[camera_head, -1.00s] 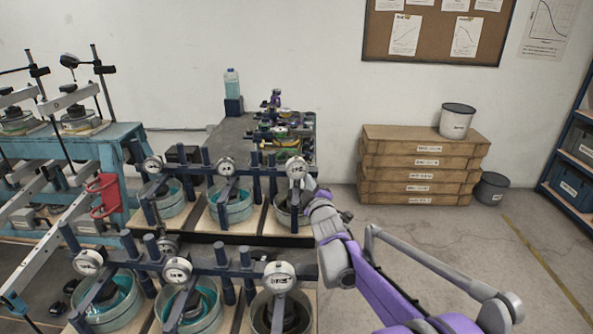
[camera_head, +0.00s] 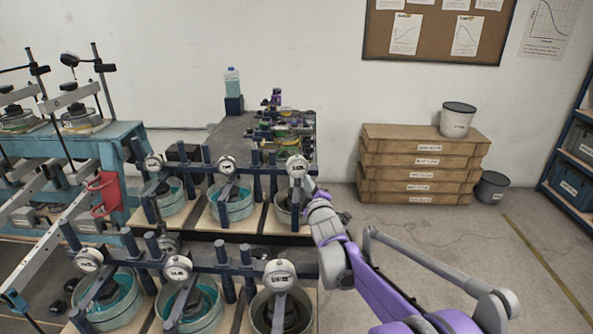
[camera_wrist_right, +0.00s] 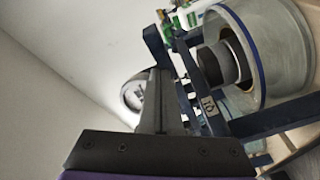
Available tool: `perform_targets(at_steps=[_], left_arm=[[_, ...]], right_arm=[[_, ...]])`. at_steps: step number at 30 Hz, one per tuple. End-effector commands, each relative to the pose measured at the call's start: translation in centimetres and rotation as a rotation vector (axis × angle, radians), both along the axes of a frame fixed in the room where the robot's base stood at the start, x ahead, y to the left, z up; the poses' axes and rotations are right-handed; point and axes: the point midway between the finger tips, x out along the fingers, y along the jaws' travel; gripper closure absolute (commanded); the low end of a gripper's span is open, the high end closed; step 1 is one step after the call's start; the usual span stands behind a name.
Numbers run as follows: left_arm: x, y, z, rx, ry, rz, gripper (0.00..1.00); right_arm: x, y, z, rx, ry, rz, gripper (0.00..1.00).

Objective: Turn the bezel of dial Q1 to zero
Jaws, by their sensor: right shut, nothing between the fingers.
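The dial at the right end of the back row (camera_head: 297,167) is a round white-faced gauge on a dark blue frame, above a metal bowl. My right gripper (camera_head: 311,186) is just right of and below this dial in the head view. In the right wrist view, the shut, empty fingers (camera_wrist_right: 160,95) partly cover a round dial (camera_wrist_right: 133,92). Whether they touch it I cannot tell. A small tag (camera_wrist_right: 208,106) on the frame is turned and may read Q1. The dial's reading is too small to make out. My left gripper is not in view.
More dials stand left along the back row (camera_head: 228,165) and in the front row (camera_head: 280,275), with upright posts between them. A teal bench (camera_head: 110,140) is at the left. The floor right of my arm is clear.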

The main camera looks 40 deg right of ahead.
Motion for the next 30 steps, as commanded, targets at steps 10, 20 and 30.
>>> perform_targets(at_steps=[10,20,30], left_arm=[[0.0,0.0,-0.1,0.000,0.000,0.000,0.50],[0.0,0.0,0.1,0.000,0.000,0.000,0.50],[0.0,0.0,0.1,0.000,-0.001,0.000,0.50]], right_arm=[[-2.6,0.9,-0.2,0.001,0.002,-0.003,1.00],[-5.4,2.3,-0.3,0.001,0.003,-0.003,1.00],[-5.6,2.3,-0.1,-0.011,0.008,-0.004,1.00]])
